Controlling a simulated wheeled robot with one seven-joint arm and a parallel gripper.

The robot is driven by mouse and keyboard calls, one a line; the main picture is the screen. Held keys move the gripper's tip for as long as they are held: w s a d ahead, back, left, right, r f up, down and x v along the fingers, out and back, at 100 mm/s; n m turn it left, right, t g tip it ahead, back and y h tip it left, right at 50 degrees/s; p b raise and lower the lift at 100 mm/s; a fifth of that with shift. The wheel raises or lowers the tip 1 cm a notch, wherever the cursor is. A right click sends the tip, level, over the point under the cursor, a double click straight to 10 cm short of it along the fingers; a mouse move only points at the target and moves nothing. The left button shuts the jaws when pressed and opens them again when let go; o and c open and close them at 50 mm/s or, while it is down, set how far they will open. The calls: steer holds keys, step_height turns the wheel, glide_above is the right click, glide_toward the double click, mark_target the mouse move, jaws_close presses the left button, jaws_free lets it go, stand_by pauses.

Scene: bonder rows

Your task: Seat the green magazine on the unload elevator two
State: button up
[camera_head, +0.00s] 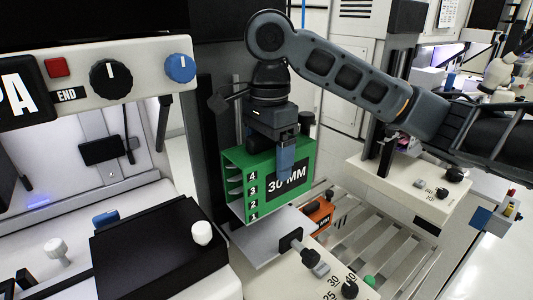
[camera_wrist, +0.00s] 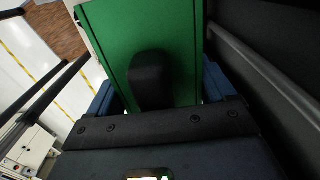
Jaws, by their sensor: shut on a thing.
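The green magazine (camera_head: 268,176) stands upright, with slot numbers on its edge and "30 MM" on a black label. It is at the grey elevator plate (camera_head: 262,240) beside the dark vertical column; I cannot tell whether its base touches the plate. My gripper (camera_head: 287,160) comes from above and is shut on the magazine's upper part. In the wrist view the green magazine (camera_wrist: 150,40) fills the space between the blue fingers, with a black knob-like part on it. The magazine's underside and far finger are hidden.
A panel with knobs (camera_head: 335,285) lies in front of the plate. An orange block (camera_head: 318,214) sits on the slatted rack behind. A second cream unit with a black knob (camera_head: 440,193) is at right. The bonder with a black box (camera_head: 160,250) is at left.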

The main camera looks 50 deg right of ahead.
mark_target(268, 193)
steer(key=shift+a, duration=0.1)
steer(key=shift+f+b, duration=0.7)
steer(key=shift+f, duration=1.7)
steer(key=shift+r+p, duration=0.1)
steer(key=shift+p, duration=0.5)
steer(key=shift+f+b, duration=0.5)
steer(key=shift+f, duration=0.9)
steer(key=shift+f, duration=0.8)
steer(key=o, duration=1.6)
